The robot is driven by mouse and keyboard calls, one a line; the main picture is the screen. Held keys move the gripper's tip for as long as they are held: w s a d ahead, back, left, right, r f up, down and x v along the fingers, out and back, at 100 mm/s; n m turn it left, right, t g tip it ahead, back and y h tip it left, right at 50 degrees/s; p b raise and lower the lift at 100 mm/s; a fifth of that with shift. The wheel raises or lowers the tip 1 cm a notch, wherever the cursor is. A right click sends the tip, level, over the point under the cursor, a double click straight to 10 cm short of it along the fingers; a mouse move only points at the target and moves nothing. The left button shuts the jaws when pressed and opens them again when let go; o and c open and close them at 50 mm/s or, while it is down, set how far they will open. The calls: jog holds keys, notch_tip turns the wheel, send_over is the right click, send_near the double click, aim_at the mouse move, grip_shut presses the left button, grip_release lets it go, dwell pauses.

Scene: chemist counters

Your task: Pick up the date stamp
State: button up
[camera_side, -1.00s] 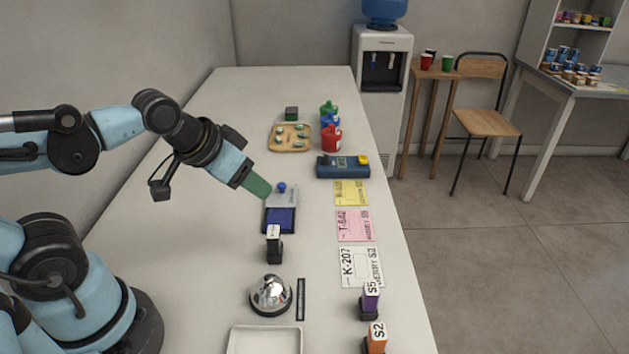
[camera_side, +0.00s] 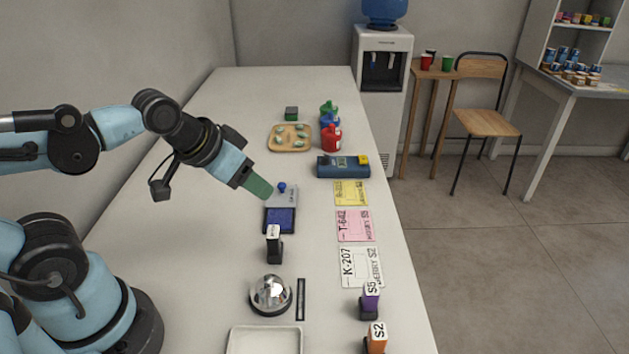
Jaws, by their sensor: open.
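A small black stamp with a white top label (camera_side: 274,245) stands upright on the white counter, just in front of an open blue ink pad (camera_side: 280,220). It looks like the date stamp, but its label is too small to read. Two other stamps stand at the front right: a purple one marked S5 (camera_side: 370,302) and an orange one marked S2 (camera_side: 376,338). My gripper (camera_side: 259,188) is above the counter, pointing down and right, near the pad's grey lid. It is open, holds nothing visible and is apart from the stamps.
A silver bell (camera_side: 270,294), a black strip (camera_side: 300,299) and a white tray (camera_side: 264,341) are in front. Yellow, pink and white cards (camera_side: 356,226) lie right. A blue device (camera_side: 343,167), bottles (camera_side: 331,138) and a wooden tray (camera_side: 274,147) are behind. The counter's left side is clear.

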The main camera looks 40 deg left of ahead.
jog(key=m+g, duration=0.7)
jog(key=m, duration=2)
send_near(273, 231)
jog(key=shift+w, duration=0.55)
notch_tip(273, 231, down, 6)
jog(key=shift+f, duration=0.1)
jog(key=shift+s+f, duration=0.25)
jog(key=shift+f, duration=1.2)
jog(key=shift+s+f, duration=0.2)
jog(key=shift+f, duration=1.25)
jog(key=shift+c, duration=0.4)
grip_shut()
